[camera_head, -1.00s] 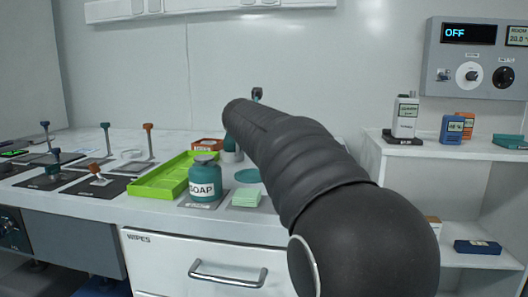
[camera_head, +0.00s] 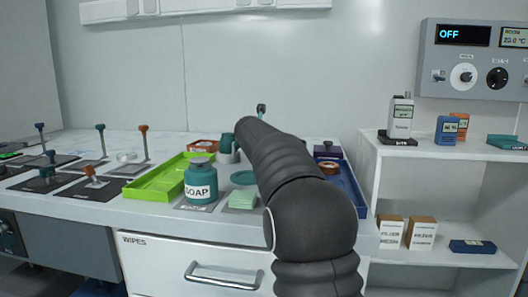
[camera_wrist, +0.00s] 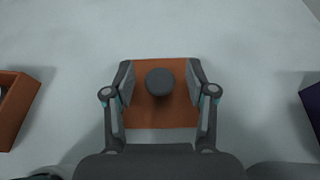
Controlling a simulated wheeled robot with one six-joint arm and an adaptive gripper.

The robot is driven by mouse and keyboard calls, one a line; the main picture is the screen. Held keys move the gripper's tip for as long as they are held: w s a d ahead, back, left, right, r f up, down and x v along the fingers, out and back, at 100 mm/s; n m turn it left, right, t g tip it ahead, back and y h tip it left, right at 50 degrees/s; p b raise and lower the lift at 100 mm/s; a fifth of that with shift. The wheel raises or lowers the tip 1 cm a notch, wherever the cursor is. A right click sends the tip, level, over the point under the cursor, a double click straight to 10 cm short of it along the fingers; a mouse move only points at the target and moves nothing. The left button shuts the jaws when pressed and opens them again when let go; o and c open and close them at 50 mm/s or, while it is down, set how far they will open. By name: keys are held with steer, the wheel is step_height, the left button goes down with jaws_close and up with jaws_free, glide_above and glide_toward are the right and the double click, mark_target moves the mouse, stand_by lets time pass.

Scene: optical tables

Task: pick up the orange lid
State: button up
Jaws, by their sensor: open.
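The orange lid (camera_wrist: 160,116) lies flat on the pale tabletop in the wrist view. It is a square orange-brown plate with a round dark grey knob (camera_wrist: 160,80) on top. My gripper (camera_wrist: 160,74) is open above it, with one finger on each side of the knob. The knob sits about midway between the fingers, with a gap on both sides. I cannot tell how high the fingertips are above the lid. In the head view my arm hides the lid and the gripper.
An orange-brown open box (camera_wrist: 14,108) is at the left in the wrist view, and a dark purple thing (camera_wrist: 313,104) at the right. In the head view a green tray (camera_head: 160,182), a teal soap jar (camera_head: 201,184) and a blue tray (camera_head: 352,190) stand along the bench.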

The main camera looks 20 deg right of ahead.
steer(key=shift+w+d+f, duration=0.1)
steer(key=shift+w+d, duration=0.05)
steer(key=shift+w, duration=0.1)
jaws_close()
